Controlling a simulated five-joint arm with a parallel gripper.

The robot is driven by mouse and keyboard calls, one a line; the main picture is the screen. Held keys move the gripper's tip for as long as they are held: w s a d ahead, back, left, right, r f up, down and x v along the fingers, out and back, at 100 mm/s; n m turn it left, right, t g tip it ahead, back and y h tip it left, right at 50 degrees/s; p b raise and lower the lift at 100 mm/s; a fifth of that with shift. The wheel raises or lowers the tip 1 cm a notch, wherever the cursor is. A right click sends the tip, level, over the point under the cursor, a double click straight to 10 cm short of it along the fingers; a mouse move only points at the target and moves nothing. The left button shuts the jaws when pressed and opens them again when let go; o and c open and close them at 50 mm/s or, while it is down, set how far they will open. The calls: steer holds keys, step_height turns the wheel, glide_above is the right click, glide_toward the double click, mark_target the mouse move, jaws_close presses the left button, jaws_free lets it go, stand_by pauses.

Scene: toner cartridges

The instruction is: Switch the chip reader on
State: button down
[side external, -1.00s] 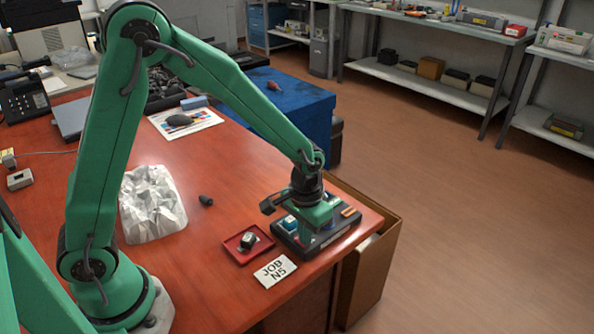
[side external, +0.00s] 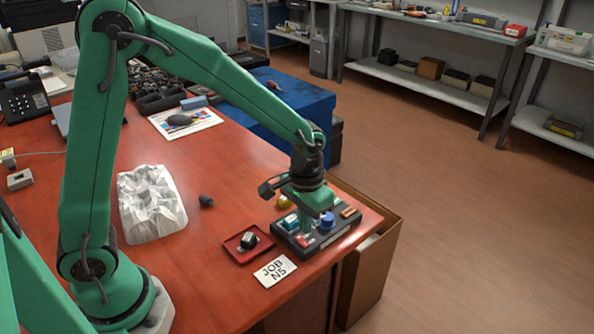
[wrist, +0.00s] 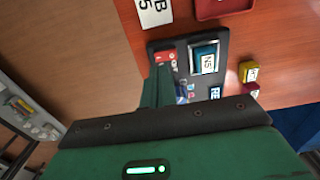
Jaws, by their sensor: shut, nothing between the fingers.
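The chip reader (side external: 338,230) is a dark box near the desk's right corner. It has a blue knob (side external: 327,219), and a teal block sits in it on the left (side external: 290,222). In the wrist view the teal block (wrist: 204,57) has a label reading N5, and a red part with a white mark (wrist: 168,58) lies beside it. My gripper (side external: 305,232) is shut and empty, pointing down over the reader. In the wrist view its fingers (wrist: 160,88) cover part of the reader. I cannot tell whether the fingertips touch it, or whether the reader is on.
A red tray (side external: 235,251) holding a small dark object and a white JOB N5 card (side external: 275,270) lie left of the reader. A yellow block (wrist: 248,71) is close to it. Crumpled white paper (side external: 150,203) lies farther left. The desk edge is near.

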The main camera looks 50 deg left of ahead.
mark_target(304, 243)
steer(key=shift+r, duration=1.55)
steer(key=shift+r, duration=0.1)
steer(key=s+a+r+t, duration=0.2)
steer(key=s+a+r, duration=0.2)
steer(key=s+r, duration=0.2)
steer(key=s+a+r+t, duration=0.3)
steer(key=s+a+r, duration=0.2)
steer(key=s+r, duration=0.2)
steer(key=s, duration=0.2)
steer(key=shift+s+r+t, duration=0.3)
